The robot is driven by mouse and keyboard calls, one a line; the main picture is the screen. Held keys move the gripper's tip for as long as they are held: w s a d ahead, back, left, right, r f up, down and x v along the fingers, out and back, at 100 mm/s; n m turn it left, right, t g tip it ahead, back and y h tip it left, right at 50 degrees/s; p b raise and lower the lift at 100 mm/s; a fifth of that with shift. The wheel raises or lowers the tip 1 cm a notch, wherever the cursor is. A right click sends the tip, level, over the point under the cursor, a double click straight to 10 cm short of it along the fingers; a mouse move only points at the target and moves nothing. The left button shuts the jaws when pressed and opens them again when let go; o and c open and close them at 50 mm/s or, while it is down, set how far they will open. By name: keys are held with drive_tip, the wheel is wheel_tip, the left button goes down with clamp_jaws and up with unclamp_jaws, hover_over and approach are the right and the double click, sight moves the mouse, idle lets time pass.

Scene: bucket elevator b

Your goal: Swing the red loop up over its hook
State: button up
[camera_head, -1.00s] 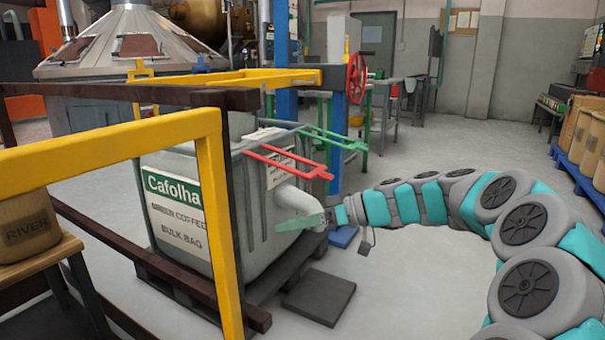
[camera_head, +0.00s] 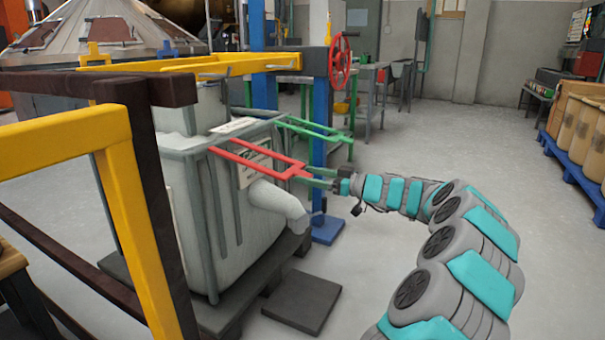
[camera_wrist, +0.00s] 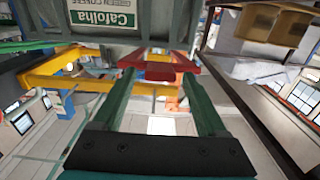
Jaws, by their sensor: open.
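The red loop (camera_head: 248,164) is a flat frame that sticks out roughly level from the top edge of the grey bin (camera_head: 205,200). My gripper (camera_head: 312,178) is at the loop's outer end, to its right. In the wrist view, the red end of the loop (camera_wrist: 158,74) lies across the tips of my two green fingers, which are apart. I cannot tell whether they touch it. A yellow beam (camera_head: 190,65) runs above the bin, with small grey hooks (camera_head: 230,70) on it. Which hook belongs to the red loop is unclear.
A green loop (camera_head: 318,131) sticks out behind the red one. A pale spout (camera_head: 280,204) hangs from the bin below the red loop. A blue post (camera_head: 320,128) and red handwheel (camera_head: 340,60) stand behind. A yellow and brown rail is at left. Open floor lies right.

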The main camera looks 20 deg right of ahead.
drive_tip(key=shift+x, duration=1.2)
clamp_jaws()
idle(0.6)
